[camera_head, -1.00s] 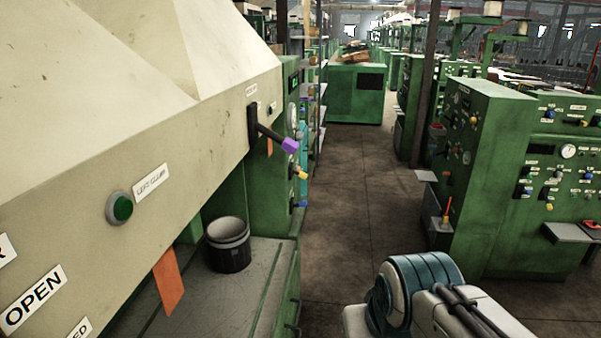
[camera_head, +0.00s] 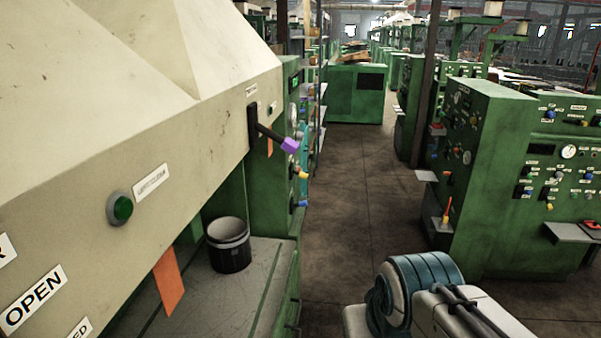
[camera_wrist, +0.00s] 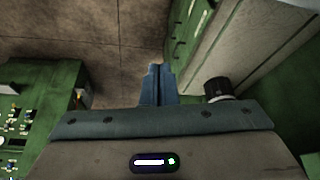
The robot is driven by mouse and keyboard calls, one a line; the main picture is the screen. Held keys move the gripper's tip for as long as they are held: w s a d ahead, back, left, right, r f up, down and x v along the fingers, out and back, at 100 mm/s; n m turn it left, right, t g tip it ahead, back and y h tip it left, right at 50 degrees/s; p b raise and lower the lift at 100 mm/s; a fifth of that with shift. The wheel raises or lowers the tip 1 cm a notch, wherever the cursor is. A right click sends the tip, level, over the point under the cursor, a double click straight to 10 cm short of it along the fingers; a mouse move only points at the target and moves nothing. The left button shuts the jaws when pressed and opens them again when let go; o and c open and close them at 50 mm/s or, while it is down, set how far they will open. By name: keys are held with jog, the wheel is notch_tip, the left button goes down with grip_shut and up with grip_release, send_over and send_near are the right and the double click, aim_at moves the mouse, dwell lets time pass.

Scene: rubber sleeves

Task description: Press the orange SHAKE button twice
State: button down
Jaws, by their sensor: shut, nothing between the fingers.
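I cannot make out an orange button with a SHAKE label in either view. A round green button (camera_head: 120,208) sits on the cream machine front (camera_head: 60,220) beside a small white label too blurred to read. Small coloured knobs, one of them yellow-orange (camera_head: 300,172), stick out from the green panel further along; I cannot tell whether any is the SHAKE button. My gripper (camera_wrist: 157,68) shows in the wrist view with its blue fingers together and empty, above the aisle floor and clear of any button. In the head view only my arm shows at the lower right, not the gripper.
A black lever with a purple end (camera_head: 289,145) juts from the cream front. A dark bucket (camera_head: 229,246) stands on the grey ledge below, also in the wrist view (camera_wrist: 218,87). An orange tag (camera_head: 168,282) hangs nearby. Green control cabinets (camera_head: 480,180) line the right; the aisle (camera_head: 355,190) is clear.

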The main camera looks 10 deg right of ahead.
notch_tip(320, 180, down, 7)
jog(key=b, duration=0.6)
jog(key=shift+w+f+g, duration=0.2)
jog(key=shift+g, duration=0.2)
